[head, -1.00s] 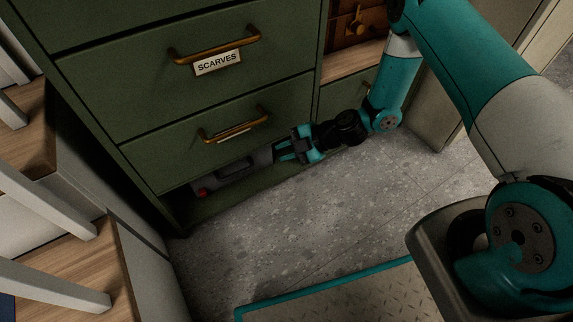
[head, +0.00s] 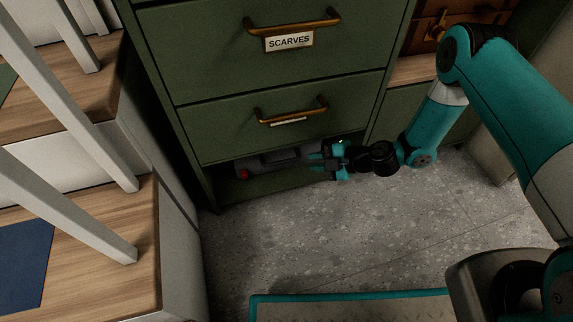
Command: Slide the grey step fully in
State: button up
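The grey step (head: 275,161) lies low in the dark recess under the bottom drawer of the green cabinet (head: 200,112). A red knob (head: 244,174) shows at its left end. Its front shows as a dark grey strip, and the drawer's lower edge shades its top. My gripper (head: 314,163) is at the right end of the step, in front of the recess opening, with its fingers pointing left. The two teal fingers stand apart with nothing seen between them. I cannot tell whether they touch the step.
Above the recess are drawers with brass handles (head: 292,110), one labelled SCARVES. Wooden stairs with pale posts (head: 90,205) stand close on the left. Grey speckled floor (head: 300,235) lies clear in front of the cabinet. A teal-edged metal plate (head: 350,308) is at the bottom.

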aim_at(284, 162)
jog(key=b+x, duration=0.5)
jog(key=x, duration=0.6)
jog(key=shift+d+f, duration=0.1)
jog(key=shift+d, duration=0.05)
jog(key=shift+w+a+f+b, duration=0.15)
jog(key=shift+a+b, duration=0.25)
jog(key=shift+a, duration=0.1)
jog(key=shift+c, duration=0.2)
grip_shut()
